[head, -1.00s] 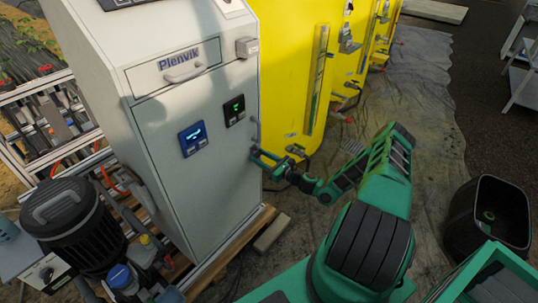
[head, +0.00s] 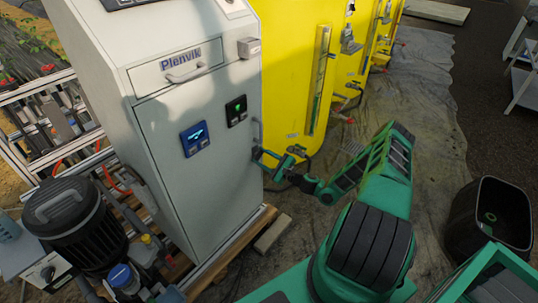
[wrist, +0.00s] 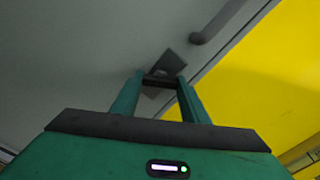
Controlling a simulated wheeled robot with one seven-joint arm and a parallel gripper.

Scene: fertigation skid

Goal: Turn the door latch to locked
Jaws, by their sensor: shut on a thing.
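The door latch (wrist: 174,60) is a small dark piece on the pale grey cabinet door (head: 205,185), near the door's right edge. In the wrist view it shows at and beyond my fingertips, which hide part of it. My gripper (wrist: 163,82) is shut on the latch, its two green fingers on either side. In the head view my gripper (head: 260,154) is at the cabinet's right edge, below the door handle (head: 257,130). The latch is too small and covered there to make out. I cannot tell from its angle whether it is locked.
A blue-framed display (head: 194,138) and a black one (head: 236,110) sit on the door. Yellow tanks (head: 290,75) stand right behind the cabinet. A dark pump (head: 75,220) is at left, a black bin (head: 489,220) at right.

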